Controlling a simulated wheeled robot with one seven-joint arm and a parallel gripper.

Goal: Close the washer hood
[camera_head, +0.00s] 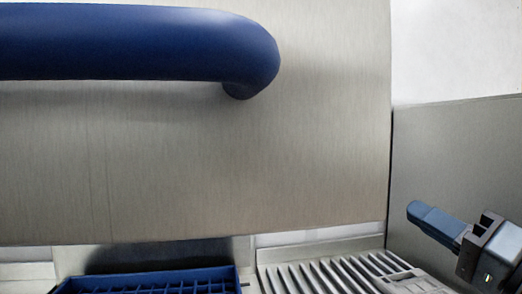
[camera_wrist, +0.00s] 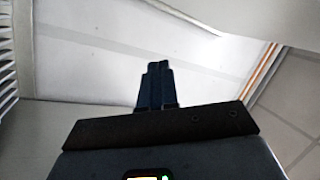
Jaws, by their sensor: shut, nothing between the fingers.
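The washer hood (camera_head: 200,170) is a brushed steel panel that fills most of the head view. A thick blue handle (camera_head: 140,45) runs across its upper left part. The hood's lower edge hangs above a blue rack and a slatted surface, with a gap below it. My gripper (camera_head: 420,212) is at the lower right of the head view, to the right of the hood and apart from it and its handle. In the wrist view its two dark fingers (camera_wrist: 157,68) are together, with nothing between them. Neither the hood nor its handle can be made out for certain in the wrist view.
A blue rack (camera_head: 150,284) sits under the hood's lower edge, beside a slatted metal surface (camera_head: 330,272). A grey panel (camera_head: 450,150) stands at the right, behind my gripper. Pale wall shows above that panel.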

